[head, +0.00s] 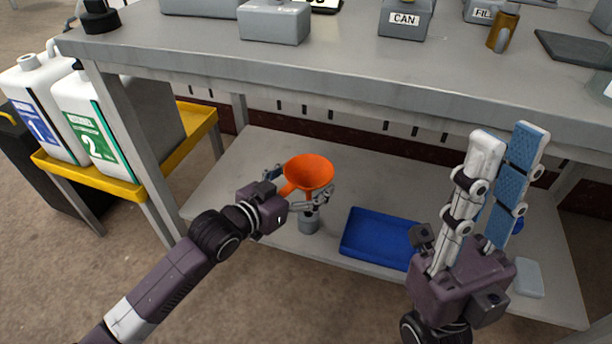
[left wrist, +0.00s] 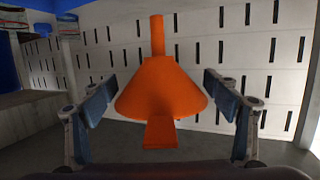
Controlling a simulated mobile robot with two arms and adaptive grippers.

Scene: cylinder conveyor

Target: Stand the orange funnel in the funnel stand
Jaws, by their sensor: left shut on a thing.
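The orange funnel (head: 308,170) is over the lower shelf in the head view, wide mouth up. My left gripper (head: 301,187) is shut on it, with a finger on either side. In the left wrist view the funnel (left wrist: 160,92) is between the fingers, its tab towards the gripper and its spout at the picture's top. A small grey cylinder (head: 308,223), which looks like the funnel stand, is below the funnel. The hand and funnel partly hide it, and I cannot tell whether the spout touches it. My right gripper (head: 507,140) is open and empty, at the right.
The grey worktop (head: 340,62) overhangs the lower shelf (head: 240,170). A blue tray (head: 372,240) lies on the shelf right of the cylinder. White jugs (head: 85,115) stand in a yellow-edged rack at left. A grey leg (head: 135,150) stands left of my left arm.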

